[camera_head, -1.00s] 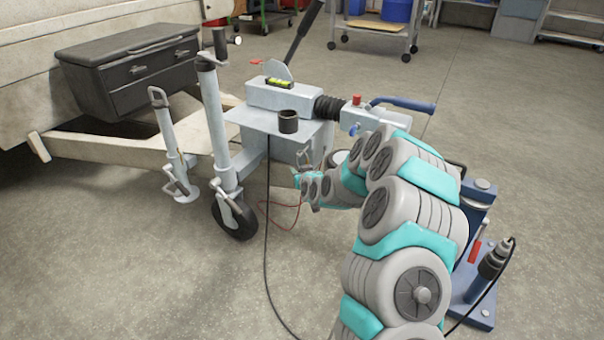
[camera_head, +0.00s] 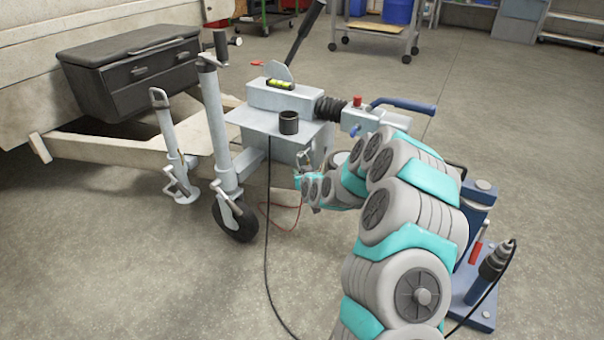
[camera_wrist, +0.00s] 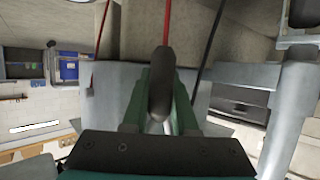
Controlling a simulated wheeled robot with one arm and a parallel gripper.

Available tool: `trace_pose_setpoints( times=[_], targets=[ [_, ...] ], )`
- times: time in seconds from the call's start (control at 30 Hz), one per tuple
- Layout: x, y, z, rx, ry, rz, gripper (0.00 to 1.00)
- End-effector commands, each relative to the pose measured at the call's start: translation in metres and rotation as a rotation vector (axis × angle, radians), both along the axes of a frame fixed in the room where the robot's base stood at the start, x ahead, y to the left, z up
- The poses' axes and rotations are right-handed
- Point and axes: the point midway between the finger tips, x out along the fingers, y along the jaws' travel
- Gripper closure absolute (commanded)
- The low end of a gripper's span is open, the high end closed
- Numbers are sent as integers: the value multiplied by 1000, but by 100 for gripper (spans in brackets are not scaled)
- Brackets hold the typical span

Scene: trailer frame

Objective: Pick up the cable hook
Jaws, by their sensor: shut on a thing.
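My gripper (camera_wrist: 160,112) shows in the wrist view with green fingers on both sides of a dark, rounded, upright piece (camera_wrist: 161,75). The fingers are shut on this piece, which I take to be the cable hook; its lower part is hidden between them. In the head view my gripper (camera_head: 299,181) is low beside the grey trailer coupling box, and its fingertips are mostly hidden by my arm. A small metal hook-like part (camera_head: 304,158) shows just above it against the box, too small to make out clearly.
A black cup (camera_head: 289,122) stands on the grey plate (camera_head: 252,122). A yellow level (camera_head: 281,85) lies on the housing behind it. The jockey wheel (camera_head: 235,219) stands left. A black cable (camera_head: 267,240) and a red cable (camera_head: 289,206) hang nearby. A blue stand (camera_head: 470,285) is right.

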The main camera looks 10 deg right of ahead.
Motion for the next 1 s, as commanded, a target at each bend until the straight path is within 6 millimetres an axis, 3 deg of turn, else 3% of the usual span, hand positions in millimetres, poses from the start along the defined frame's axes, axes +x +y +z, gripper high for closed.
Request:
trace_pose_setpoints(
  times=[0.37, 0.57, 1.0],
  targets=[
    [-1, 1, 18, 0, -1, 1, 100],
    [-23, 19, 17, 0, 0, 2, 100],
    [-97, 80, 16, -1, 4, 5, 100]
  ],
)
